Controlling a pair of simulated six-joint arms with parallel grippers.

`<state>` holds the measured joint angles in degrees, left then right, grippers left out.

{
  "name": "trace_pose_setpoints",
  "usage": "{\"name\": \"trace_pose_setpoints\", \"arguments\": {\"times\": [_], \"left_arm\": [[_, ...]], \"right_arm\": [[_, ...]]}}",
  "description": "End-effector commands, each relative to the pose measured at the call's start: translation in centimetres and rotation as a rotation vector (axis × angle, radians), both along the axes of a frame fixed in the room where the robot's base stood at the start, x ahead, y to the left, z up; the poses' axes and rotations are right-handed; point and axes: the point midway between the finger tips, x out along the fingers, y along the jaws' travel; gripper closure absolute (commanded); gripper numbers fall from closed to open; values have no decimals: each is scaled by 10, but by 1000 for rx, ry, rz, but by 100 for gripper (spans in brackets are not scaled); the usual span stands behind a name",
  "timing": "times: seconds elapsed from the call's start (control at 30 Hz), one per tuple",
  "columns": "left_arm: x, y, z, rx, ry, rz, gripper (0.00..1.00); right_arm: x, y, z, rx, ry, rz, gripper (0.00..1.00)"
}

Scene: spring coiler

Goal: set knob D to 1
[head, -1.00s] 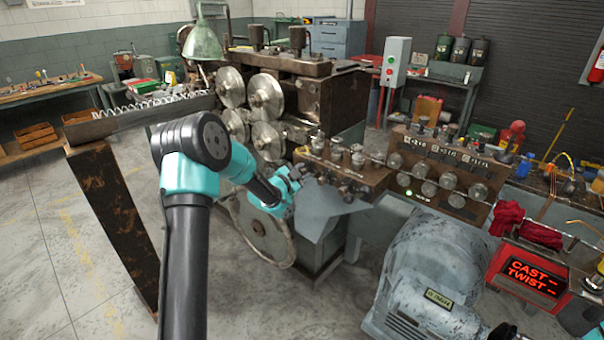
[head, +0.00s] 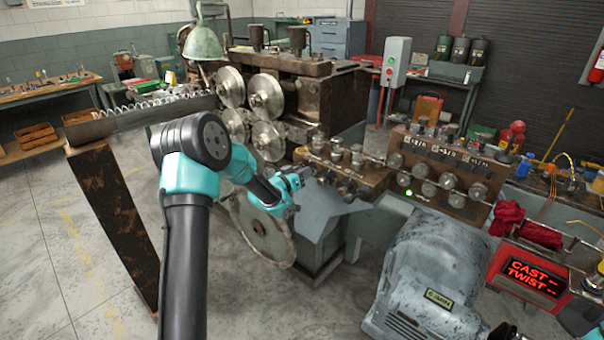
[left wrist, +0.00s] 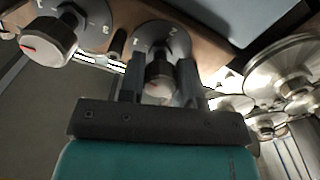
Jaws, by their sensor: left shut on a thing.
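My left gripper (head: 306,174) is at the left end of the brown knob box on the coiler's front in the head view. In the left wrist view its two fingers (left wrist: 160,82) are shut around a dark round knob (left wrist: 160,72), in front of a grey dial plate (left wrist: 163,38) with light numerals. I cannot read a letter naming this knob, and its pointer is hidden. Another knob (left wrist: 48,40) with a red pointer mark sits on its own dial to the left, clear of the fingers. My right gripper is out of view.
The brown knob box (head: 372,180) carries several knobs close together. A second knob panel (head: 440,170) with a green lamp stands to its right. Steel rollers (head: 265,96) are behind the gripper, and a grey motor housing (head: 430,275) is in front. A red display (head: 535,275) reads CAST and TWIST.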

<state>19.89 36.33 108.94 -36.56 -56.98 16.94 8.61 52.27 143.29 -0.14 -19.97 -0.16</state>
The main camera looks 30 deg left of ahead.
Motion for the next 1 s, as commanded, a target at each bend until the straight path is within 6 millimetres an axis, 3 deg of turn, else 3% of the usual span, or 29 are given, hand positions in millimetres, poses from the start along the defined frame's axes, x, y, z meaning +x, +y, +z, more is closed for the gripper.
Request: {"name": "trace_pose_setpoints", "arguments": {"times": [0.4, 0.97, 1.0], "left_arm": [[0, 0, 0, -251, 49, 0, 92], [0, 0, -1, -292, 57, 1, 92], [0, 0, -1, -292, 57, 1, 66]], "right_arm": [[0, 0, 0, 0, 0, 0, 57], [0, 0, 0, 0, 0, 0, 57], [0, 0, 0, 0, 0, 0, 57]]}}
